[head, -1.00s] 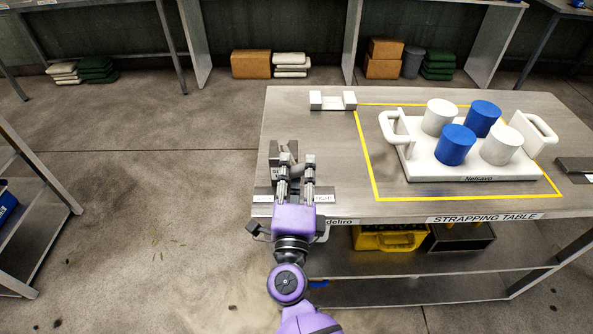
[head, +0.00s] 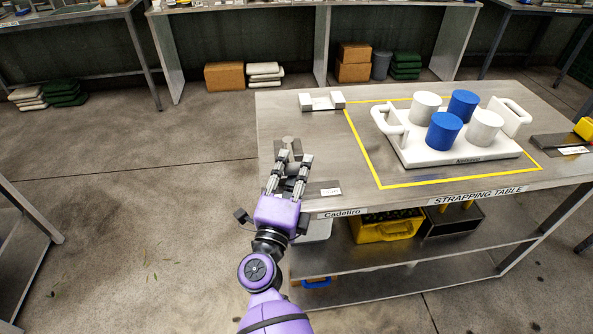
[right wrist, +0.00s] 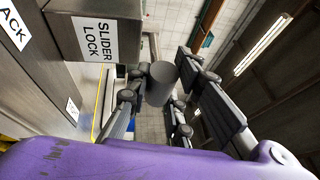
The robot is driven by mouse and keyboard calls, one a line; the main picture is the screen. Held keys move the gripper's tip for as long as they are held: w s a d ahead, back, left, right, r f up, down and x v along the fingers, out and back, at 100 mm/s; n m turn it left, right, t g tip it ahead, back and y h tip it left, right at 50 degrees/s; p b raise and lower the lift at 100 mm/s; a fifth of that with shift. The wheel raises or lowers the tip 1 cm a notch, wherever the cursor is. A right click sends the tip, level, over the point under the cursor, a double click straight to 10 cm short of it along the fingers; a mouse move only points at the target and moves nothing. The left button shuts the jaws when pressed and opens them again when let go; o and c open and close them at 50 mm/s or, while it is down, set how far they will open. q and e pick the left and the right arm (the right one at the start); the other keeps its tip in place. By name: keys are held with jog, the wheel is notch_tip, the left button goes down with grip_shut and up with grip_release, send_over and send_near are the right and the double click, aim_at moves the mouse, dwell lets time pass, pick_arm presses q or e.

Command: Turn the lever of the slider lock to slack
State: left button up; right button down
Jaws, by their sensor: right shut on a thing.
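The slider lock sits at the left front corner of the strapping table (head: 400,172). Its housing (right wrist: 110,40), labelled SLIDER LOCK, is at the upper left in the right wrist view. A label ending in "ACK" (right wrist: 14,28) shows beside it. My right gripper (head: 294,158) reaches over the lock from the front. In the right wrist view its fingers stand on either side of a grey cylindrical knob (right wrist: 160,83), which appears to be the lever's handle. The gripper is shut on it. The fingers hide most of the lock in the head view. My left gripper is not in view.
A white tray (head: 455,160) with blue and white cylinders stands inside a yellow outline on the table. A white bracket (head: 322,101) lies at the back left edge. A yellow crate (head: 385,228) is on the shelf below. Floor left of the table is clear.

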jog(key=shift+a+f+h, duration=0.15)
jog(key=shift+f+h, duration=0.15)
jog(key=shift+f, duration=0.05)
dwell(0.3)
jog(key=c, duration=1.6)
grip_release()
jog(key=shift+o, duration=0.2)
jog(key=shift+r, duration=0.15)
jog(key=shift+r, duration=0.15)
